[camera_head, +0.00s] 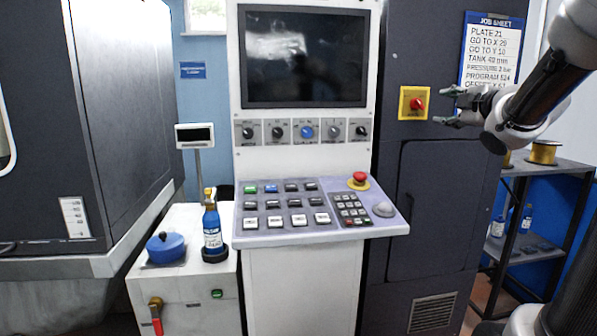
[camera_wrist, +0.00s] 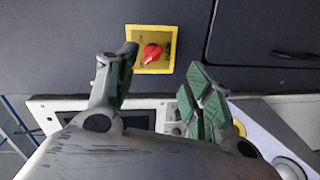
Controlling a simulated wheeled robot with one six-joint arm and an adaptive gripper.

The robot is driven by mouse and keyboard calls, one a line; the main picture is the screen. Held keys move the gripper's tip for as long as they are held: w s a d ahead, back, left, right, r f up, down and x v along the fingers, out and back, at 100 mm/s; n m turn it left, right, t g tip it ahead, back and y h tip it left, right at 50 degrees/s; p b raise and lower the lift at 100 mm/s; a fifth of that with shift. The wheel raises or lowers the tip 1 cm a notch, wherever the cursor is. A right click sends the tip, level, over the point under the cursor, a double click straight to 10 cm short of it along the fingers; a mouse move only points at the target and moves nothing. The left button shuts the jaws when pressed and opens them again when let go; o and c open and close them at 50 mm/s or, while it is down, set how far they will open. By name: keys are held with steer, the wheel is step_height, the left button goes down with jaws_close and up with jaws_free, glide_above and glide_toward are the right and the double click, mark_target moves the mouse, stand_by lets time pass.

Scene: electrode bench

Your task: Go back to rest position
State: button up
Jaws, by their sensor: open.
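My gripper (camera_head: 447,106) is at the right of the head view, its fingers pointing left toward a red rotary switch (camera_head: 417,104) on a yellow plate (camera_head: 404,114). The switch is on the dark cabinet front. In the wrist view my gripper (camera_wrist: 158,92) is open with nothing between its green-padded fingers. There the red switch (camera_wrist: 151,53) and its yellow plate (camera_wrist: 165,34) show beyond the fingertips, with a visible gap. I cannot tell the exact distance to the switch.
A control console (camera_head: 300,150) with a dark screen (camera_head: 304,56), knobs, buttons and a red emergency stop (camera_head: 359,178) stands at the centre. A black shelf (camera_head: 560,166) stands at the right. A job sheet (camera_head: 491,50) hangs behind my arm.

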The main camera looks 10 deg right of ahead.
steer(key=s+d+f+m+g+h, duration=0.5)
steer(key=s+d+f+m+g, duration=0.25)
steer(key=f+m, duration=0.35)
steer(key=s+a+f+m+g, duration=0.35)
steer(key=s+f, duration=0.35)
steer(key=s, duration=0.3)
steer(key=s+a+y, duration=0.2)
steer(key=s+a, duration=0.3)
steer(key=a, duration=0.2)
steer(key=s+a+f+g+y, duration=0.1)
steer(key=s+a+y, duration=0.2)
steer(key=s+a, duration=0.3)
steer(key=shift+a+f+m, duration=0.2)
steer(key=shift+a+m, duration=0.15)
steer(key=shift+a, duration=0.75)
